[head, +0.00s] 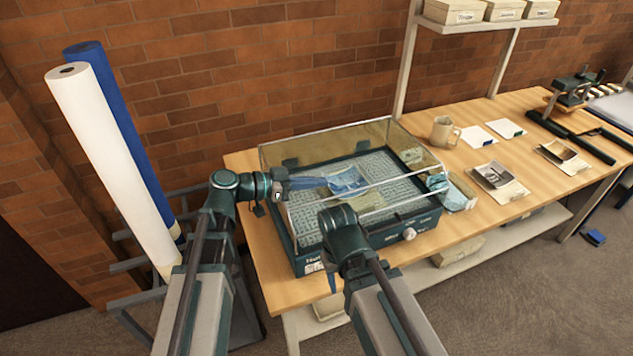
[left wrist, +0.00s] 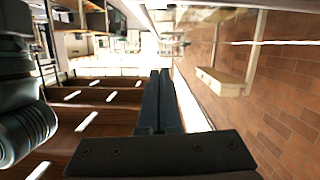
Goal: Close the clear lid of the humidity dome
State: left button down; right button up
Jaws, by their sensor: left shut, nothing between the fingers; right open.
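The humidity dome stands on the wooden table, with a dark teal base (head: 385,233) and a grey grid floor. Its clear lid (head: 325,143) rises over the base as see-through panels with pale edges; I cannot tell whether its front edge touches the base. A blue-and-white sheet (head: 347,181) lies inside. My left gripper (head: 328,183) reaches in from the left, level with the lid's front part, its fingers shut and empty; they also show shut in the left wrist view (left wrist: 160,102). My right gripper (head: 338,218) is open at the dome's front, its fingers mostly hidden by the wrist.
White and blue rolls (head: 110,160) stand left of the table. A mug (head: 442,130), white cards (head: 478,136) and trays with photos (head: 497,178) lie to the right. A blue packet (head: 452,193) is close to the dome's right side. A shelf with boxes (head: 455,12) stands behind.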

pick_arm(q)
jog(key=p+v, duration=0.1)
jog(key=v, duration=0.7)
jog(key=shift+s+a+p, duration=0.2)
jog(key=shift+a+p, duration=0.15)
jog(key=s+d+f+n+g+y, duration=0.3)
jog(key=s+d+f+g+y, duration=0.3)
jog(key=f, duration=0.4)
jog(key=s+a+f+n+y, duration=0.3)
jog(key=s+f+n+y, duration=0.2)
jog(key=s+y, duration=0.3)
jog(key=shift+f+n+y, duration=0.4)
jog(key=shift+f+y, duration=0.4)
jog(key=shift+f, duration=0.05)
jog(key=c, duration=1.5)
grip_release()
jog(key=shift+s+a, duration=0.1)
jog(key=shift+c, duration=0.2)
